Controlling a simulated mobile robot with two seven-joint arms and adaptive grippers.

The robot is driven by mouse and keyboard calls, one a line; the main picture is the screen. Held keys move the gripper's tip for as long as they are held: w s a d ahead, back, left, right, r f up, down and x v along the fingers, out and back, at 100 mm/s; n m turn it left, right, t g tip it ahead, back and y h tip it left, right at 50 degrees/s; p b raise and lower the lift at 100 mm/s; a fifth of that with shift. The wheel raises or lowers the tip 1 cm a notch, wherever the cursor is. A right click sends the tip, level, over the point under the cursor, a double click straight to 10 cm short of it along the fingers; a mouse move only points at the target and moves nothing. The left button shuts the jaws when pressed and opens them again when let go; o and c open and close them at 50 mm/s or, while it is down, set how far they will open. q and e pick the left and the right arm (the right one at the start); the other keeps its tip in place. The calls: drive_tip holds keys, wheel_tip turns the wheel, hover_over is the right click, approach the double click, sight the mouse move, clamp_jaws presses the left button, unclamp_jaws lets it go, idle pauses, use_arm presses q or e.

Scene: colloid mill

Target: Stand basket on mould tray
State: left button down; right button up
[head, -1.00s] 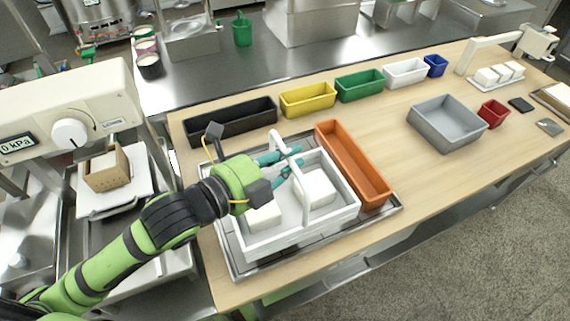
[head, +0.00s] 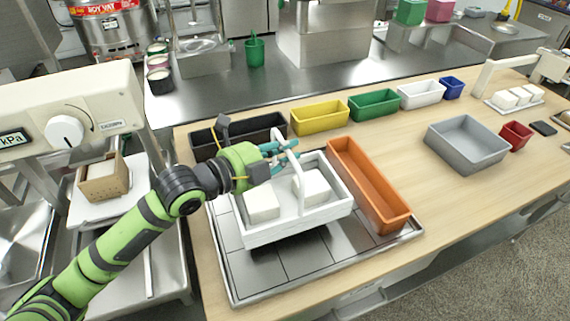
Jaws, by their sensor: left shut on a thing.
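The white basket (head: 297,225) has an upright handle and holds two white blocks (head: 262,203). My left gripper (head: 284,150) is shut on the basket's handle, near its top. The basket is over the back middle part of a grey metal tray (head: 265,283) with a grid of panels, its front wall above a dark shadow. It looks slightly raised, but contact at its back is hidden. The orange bin (head: 360,185) stands on the tray's right side, close beside the basket. My right gripper is not in view.
Behind the tray stand a black bin (head: 205,142), a yellow bin (head: 320,117) and a green bin (head: 374,104). A grey tub (head: 467,145) stands to the right. A pressure gauge unit (head: 70,115) is at left. The table between orange bin and tub is clear.

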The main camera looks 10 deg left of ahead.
use_arm(q)
wheel_tip(320, 180, down, 4)
drive_tip(key=shift+w+r, duration=0.1)
idle(0.4)
drive_tip(key=c, duration=1.2)
unclamp_jaws()
drive_tip(key=shift+f, duration=0.25)
drive_tip(key=shift+a+r, duration=0.1)
drive_tip(key=b+v, duration=0.1)
drive_tip(key=v, duration=0.9)
drive_tip(key=shift+f+b, duration=0.2)
drive_tip(key=shift+b, duration=0.1)
drive_tip(key=shift+s+a+r, duration=0.2)
drive_tip(key=shift+s+a, duration=0.05)
drive_tip(key=shift+s, duration=0.15)
drive_tip(key=shift+s+a+r, duration=0.2)
drive_tip(key=shift+s, duration=0.25)
